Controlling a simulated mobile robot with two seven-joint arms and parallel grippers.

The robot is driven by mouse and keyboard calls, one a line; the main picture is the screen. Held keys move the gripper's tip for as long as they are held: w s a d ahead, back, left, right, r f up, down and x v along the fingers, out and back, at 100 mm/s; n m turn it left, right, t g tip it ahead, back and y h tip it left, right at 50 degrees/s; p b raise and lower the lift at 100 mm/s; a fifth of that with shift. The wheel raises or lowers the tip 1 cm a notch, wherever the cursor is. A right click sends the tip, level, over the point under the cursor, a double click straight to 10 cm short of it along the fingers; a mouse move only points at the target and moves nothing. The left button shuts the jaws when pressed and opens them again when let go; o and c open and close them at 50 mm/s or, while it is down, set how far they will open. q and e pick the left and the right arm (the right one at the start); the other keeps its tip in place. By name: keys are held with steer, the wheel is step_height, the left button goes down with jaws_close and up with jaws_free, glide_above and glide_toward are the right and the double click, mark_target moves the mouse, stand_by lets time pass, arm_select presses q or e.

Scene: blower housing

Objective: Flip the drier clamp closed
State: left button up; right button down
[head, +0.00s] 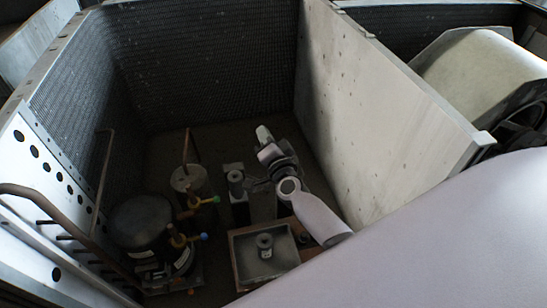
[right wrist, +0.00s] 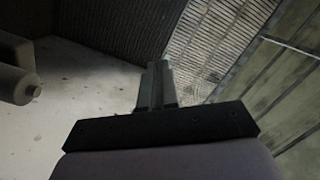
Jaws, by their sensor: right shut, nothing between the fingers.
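My right gripper (head: 264,135) is inside the housing, past the arm's joints, in front of the far mesh wall. In the right wrist view its two grey fingers (right wrist: 155,85) are together and empty, pointing at a mesh wall. I cannot surely pick out the drier clamp. A dark upright part with a round light top (head: 236,180) and a grey block (head: 262,206) stand below and left of the gripper, apart from it. Either may belong to the drier or its clamp, but the picture is too dim to tell. My left gripper does not show.
A black compressor (head: 140,222) and a round canister (head: 187,179) with a copper pipe stand at left. Blue-tipped and green-tipped valves (head: 203,237) are beside them. A square box (head: 240,262) is in front. A pale panel (head: 375,130) closes the right side.

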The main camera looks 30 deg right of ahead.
steer(key=w+a+f+n+g+y+b, duration=0.3)
steer(key=n+g+y+b, duration=0.2)
steer(key=n+y+b, duration=0.5)
steer(key=s+d+f+n+g+h+b, duration=0.2)
steer(key=s+d+f+n+g+b, duration=0.2)
steer(key=s+d+f+g+b, duration=0.45)
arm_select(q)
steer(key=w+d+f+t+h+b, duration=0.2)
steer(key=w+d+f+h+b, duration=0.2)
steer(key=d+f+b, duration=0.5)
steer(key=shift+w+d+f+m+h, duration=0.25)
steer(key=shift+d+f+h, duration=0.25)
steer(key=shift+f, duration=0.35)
arm_select(e)
steer(key=x, duration=0.7)
steer(key=shift+w+d, duration=0.3)
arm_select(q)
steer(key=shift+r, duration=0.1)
arm_select(e)
steer(key=shift+f, duration=0.1)
